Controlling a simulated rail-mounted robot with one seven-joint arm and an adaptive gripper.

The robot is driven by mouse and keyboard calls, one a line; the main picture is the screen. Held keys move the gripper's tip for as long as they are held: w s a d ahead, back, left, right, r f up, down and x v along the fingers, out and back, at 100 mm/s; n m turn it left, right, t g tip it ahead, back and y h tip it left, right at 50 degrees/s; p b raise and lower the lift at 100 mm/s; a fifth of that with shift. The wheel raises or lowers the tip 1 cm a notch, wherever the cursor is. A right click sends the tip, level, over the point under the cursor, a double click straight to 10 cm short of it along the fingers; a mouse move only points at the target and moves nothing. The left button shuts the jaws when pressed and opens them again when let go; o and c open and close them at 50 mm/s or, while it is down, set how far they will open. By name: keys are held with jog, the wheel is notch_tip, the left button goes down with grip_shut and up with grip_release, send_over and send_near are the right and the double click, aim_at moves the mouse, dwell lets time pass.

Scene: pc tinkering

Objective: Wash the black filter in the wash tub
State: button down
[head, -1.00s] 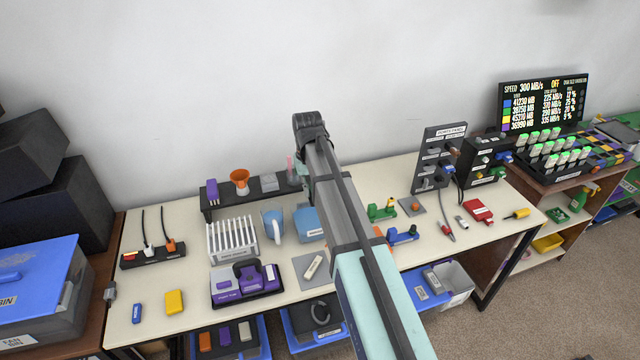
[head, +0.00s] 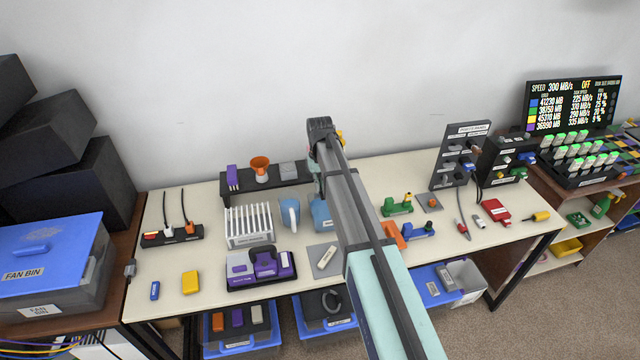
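I cannot pick out the black filter in the head view. A blue container (head: 321,213) stands on the workbench beside a light blue jug (head: 290,213), with its right part hidden behind my arm. It may be the wash tub, but its label is too small to read. My arm reaches over the bench and bends down near the raised shelf. My gripper is hidden behind the arm, so neither its fingers nor anything in them shows.
A black shelf (head: 267,175) at the back bears an orange funnel (head: 260,170). A white rack (head: 250,224) and a purple device (head: 262,268) stand left of my arm. Connector panels (head: 462,150) rise at the right. A blue fan bin (head: 50,262) is at far left.

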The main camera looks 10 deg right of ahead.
jog(key=shift+f+b, duration=2.6)
jog(key=shift+f, duration=3.7)
jog(key=shift+w, duration=0.2)
jog(key=shift+w, duration=0.35)
jog(key=shift+s, duration=0.2)
jog(key=shift+s, duration=0.35)
jog(key=shift+w, duration=0.2)
jog(key=shift+w, duration=0.3)
jog(key=shift+s, duration=0.15)
